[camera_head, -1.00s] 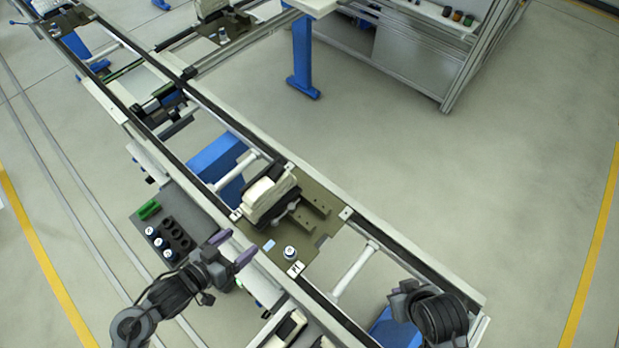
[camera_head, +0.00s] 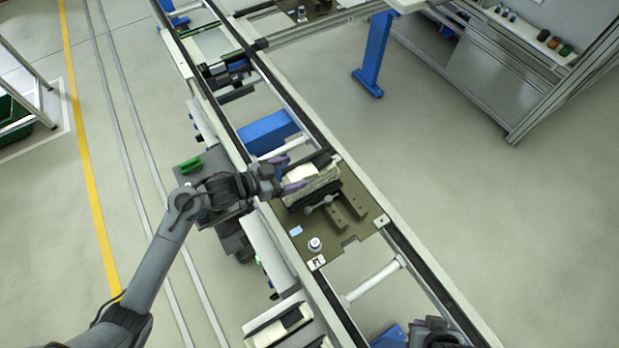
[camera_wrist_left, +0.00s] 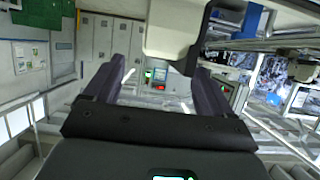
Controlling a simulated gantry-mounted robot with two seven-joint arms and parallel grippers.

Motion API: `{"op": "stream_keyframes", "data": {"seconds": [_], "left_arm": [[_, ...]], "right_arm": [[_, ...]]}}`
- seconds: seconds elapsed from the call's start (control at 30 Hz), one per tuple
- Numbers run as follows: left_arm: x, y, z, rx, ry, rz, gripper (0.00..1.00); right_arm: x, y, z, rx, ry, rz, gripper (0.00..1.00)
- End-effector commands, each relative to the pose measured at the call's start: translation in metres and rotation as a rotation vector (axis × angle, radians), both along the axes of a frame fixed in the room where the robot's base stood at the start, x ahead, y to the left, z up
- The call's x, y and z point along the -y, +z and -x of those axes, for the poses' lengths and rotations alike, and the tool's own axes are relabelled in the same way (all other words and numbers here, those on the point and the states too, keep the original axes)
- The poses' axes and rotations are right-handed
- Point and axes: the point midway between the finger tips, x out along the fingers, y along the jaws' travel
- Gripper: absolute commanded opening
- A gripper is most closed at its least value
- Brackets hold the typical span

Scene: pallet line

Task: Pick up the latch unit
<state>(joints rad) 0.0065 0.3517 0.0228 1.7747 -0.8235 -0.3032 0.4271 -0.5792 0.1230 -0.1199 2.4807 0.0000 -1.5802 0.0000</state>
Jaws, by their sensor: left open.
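The latch unit, seemingly the cream and black block (camera_head: 316,180), sits on the olive pallet plate (camera_head: 345,238) on the conveyor. My left gripper (camera_head: 287,174) is at its left end, with its two purple fingers spread apart. In the left wrist view the open fingers (camera_wrist_left: 158,78) have nothing clamped between them. A cream block (camera_wrist_left: 176,32), likely the same unit, shows at the top, just beyond the fingers. I cannot tell whether they touch it. My right gripper (camera_head: 435,335) is cut off by the bottom edge, and its fingers are not clear.
The plate also carries a small white-topped cylinder (camera_head: 315,244) and two upright brackets. Conveyor rails (camera_head: 410,265) run along both sides. A dark tray with a green part (camera_head: 190,165) is left of the line. More cream units (camera_head: 278,325) lie at the bottom.

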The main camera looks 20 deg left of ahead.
Motion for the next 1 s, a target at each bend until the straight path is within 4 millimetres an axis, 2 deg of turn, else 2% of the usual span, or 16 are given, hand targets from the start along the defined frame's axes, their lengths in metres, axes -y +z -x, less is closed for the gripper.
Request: {"op": "stream_keyframes", "data": {"seconds": [0.4,0.73,0.77,1.0], "left_arm": [[0.022,-0.020,-0.033,-0.002,0.000,0.002,0.84],[0.025,-0.023,-0.037,-0.001,0.000,-0.001,0.84],[0.025,-0.023,-0.037,-0.001,0.000,-0.001,0.82],[0.025,-0.023,-0.037,-0.001,0.000,-0.001,0.46]], "right_arm": [[0.000,0.012,0.000,-0.001,0.001,0.000,0.00],[-0.001,0.012,0.000,-0.001,-0.001,-0.002,0.00],[-0.001,0.012,0.000,-0.002,-0.002,-0.004,0.00],[-0.002,0.012,0.000,-0.002,-0.004,-0.006,0.00]]}}
